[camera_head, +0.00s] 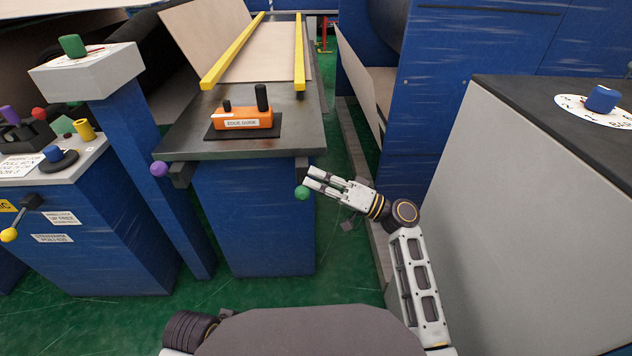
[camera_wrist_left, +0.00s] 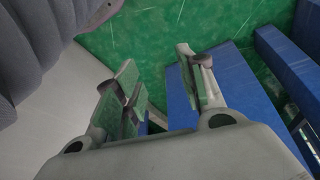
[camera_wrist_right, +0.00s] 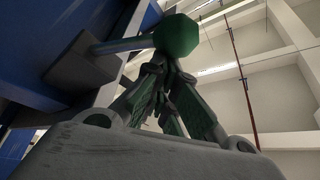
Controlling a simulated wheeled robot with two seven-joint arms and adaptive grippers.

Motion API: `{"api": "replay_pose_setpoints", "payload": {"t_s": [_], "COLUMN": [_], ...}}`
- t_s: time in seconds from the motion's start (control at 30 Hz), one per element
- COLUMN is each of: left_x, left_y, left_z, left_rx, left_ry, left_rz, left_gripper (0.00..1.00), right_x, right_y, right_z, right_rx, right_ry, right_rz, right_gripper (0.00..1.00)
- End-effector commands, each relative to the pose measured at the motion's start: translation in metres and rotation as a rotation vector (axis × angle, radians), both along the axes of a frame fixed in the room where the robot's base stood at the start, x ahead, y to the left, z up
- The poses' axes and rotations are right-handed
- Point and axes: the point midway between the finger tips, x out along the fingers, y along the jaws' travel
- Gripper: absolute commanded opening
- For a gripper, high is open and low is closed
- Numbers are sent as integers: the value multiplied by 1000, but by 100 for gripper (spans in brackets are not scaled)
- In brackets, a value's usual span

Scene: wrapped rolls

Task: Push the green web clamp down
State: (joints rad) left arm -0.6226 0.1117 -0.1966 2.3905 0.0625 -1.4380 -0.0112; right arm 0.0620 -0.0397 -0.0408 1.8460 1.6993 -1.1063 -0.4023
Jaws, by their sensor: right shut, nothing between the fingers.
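The green web clamp knob (camera_head: 302,192) is a green ball at the right front corner of the edge guide table, below the dark bracket there. My right gripper (camera_head: 310,178) reaches in from the right, its fingertips just above and beside the knob. In the right wrist view, the green knob (camera_wrist_right: 177,35) is on a rod, right at the tips of my right gripper (camera_wrist_right: 163,62). The fingers meet at the tips with nothing between them. I cannot tell whether they touch the knob. My left gripper (camera_wrist_left: 163,85) is open and empty, seen only in its wrist view.
A purple knob (camera_head: 159,169) sticks out at the table's left corner. The orange edge guide block (camera_head: 243,119) stands on top, before two yellow rails (camera_head: 299,60). Control consoles (camera_head: 75,180) stand left, a grey cabinet (camera_head: 540,190) right. Green floor (camera_head: 340,265) is clear in front.

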Motion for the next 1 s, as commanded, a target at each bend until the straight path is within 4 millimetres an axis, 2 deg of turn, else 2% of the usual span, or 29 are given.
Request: {"api": "replay_pose_setpoints", "payload": {"t_s": [0.1, 0.2, 0.3, 1.0], "left_x": [-1, 1, -1, 12], "left_y": [-1, -4, -6, -30], "left_z": [6, 4, -16, -98], "left_rx": [-6, -20, -32, -165], "left_ry": [-12, -30, -31, -156], "left_rz": [-2, -3, -5, 33], "left_gripper": [40, 40, 40, 40], "right_x": [-1, -2, -2, -10], "right_y": [0, 0, 0, 1], "right_z": [-3, -4, -5, -19], "right_rx": [0, 0, 0, 0], "right_ry": [-15, -27, -41, -72], "right_rz": [1, 1, 1, 2], "right_gripper": [0, 0, 0, 0]}}
